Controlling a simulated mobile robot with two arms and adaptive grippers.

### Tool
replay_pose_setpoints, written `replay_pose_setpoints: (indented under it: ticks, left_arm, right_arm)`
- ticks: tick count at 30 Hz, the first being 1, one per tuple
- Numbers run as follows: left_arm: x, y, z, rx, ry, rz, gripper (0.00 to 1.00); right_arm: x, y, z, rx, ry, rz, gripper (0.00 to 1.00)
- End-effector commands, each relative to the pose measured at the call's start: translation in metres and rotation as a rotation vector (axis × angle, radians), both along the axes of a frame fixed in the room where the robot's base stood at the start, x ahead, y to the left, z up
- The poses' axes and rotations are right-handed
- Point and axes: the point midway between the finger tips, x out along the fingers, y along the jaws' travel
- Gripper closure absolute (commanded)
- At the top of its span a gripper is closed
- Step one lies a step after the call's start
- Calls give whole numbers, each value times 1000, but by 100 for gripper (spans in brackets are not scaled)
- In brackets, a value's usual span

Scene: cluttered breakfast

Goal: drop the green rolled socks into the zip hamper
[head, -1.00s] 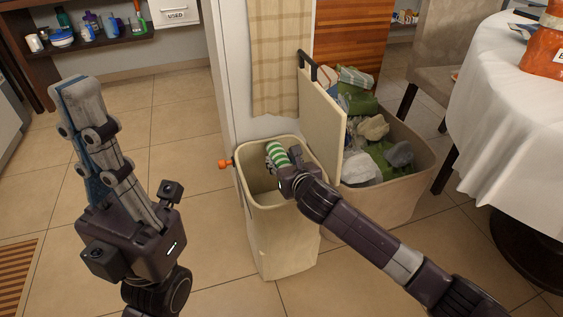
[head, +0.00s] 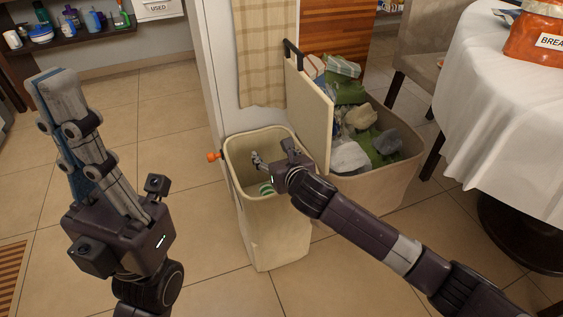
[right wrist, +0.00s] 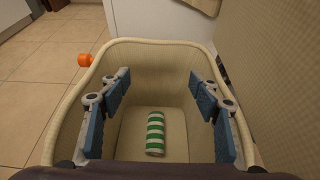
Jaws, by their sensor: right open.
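The zip hamper (head: 268,235) is a tall cream bin with an open top and an orange pull (head: 214,156) at its left rim. The green rolled socks (right wrist: 155,133), striped green and white, are inside the hamper, below my right gripper and apart from its fingers. I cannot tell whether they touch the bottom. In the head view only a bit of the socks (head: 266,188) shows under the gripper. My right gripper (right wrist: 160,95) is open and empty over the hamper mouth. My left gripper (head: 52,78) points up at the left, away from the hamper; its finger gap is unclear.
A second cream bin (head: 385,180) with a raised lid (head: 308,108) stands right behind the hamper, full of cloths. A white-clothed table (head: 490,130) and a chair (head: 425,75) are at the right. A shelf (head: 70,38) is at the back left. Open tiled floor lies between.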

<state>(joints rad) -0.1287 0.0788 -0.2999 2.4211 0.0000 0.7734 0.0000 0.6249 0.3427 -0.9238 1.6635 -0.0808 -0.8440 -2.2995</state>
Motion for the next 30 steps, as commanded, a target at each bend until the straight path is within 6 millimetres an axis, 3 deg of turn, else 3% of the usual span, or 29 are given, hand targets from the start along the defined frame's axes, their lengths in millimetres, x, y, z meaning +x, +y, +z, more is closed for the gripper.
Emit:
replay_pose_setpoints:
  ticks: [15,30]
  left_arm:
    - [0,0,0,0,0,0,100]
    - [0,0,0,0,0,0,100]
  right_arm:
    - [-75,-25,32,0,0,1,43]
    - [-86,-28,37,1,1,0,43]
